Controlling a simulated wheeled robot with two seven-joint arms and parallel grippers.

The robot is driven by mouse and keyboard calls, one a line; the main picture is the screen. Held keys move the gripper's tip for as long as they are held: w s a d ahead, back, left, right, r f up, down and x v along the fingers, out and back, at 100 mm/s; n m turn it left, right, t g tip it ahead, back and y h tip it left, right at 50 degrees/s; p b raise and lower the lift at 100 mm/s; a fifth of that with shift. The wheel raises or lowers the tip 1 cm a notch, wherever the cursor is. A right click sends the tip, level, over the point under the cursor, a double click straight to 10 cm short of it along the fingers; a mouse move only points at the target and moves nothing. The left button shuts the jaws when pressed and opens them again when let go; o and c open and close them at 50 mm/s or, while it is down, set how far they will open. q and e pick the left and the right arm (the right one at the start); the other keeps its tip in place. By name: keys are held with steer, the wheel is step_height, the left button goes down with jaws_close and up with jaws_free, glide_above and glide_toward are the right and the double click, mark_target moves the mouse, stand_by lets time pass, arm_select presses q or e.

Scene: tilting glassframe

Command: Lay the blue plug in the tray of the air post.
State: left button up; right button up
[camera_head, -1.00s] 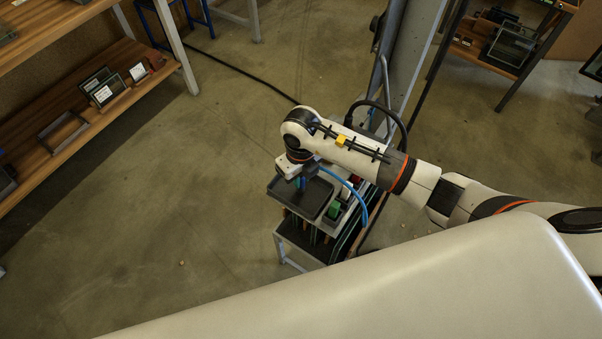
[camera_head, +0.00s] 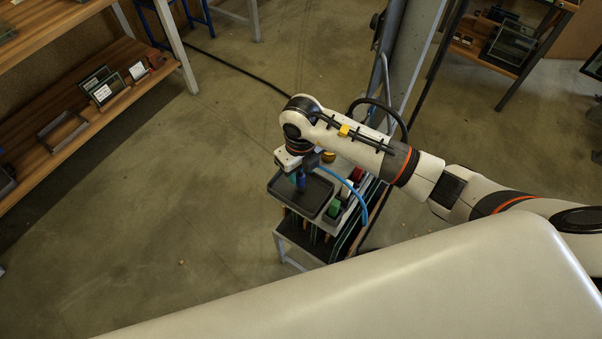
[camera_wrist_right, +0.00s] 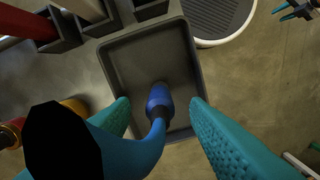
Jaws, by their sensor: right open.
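The blue plug (camera_wrist_right: 158,102) is over the floor of the dark grey tray (camera_wrist_right: 178,50), with its blue hose curving toward the lower left. In the head view, the plug (camera_head: 301,183) shows below my right gripper, inside the outline of the tray (camera_head: 327,211). My right gripper (camera_wrist_right: 160,105) is open, its teal fingers apart on either side of the plug. Whether the plug touches the tray floor is hard to tell. Small teal fingertips at the top right of the wrist view look like my left gripper (camera_wrist_right: 288,11); their opening is unclear.
A grey post (camera_head: 393,60) rises behind the stand. A wooden shelf (camera_head: 130,90) stands at the left, with clear floor between.

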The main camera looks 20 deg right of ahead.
step_height(320, 180, up, 10)
steer(key=b, duration=0.2)
steer(key=shift+f, duration=0.2)
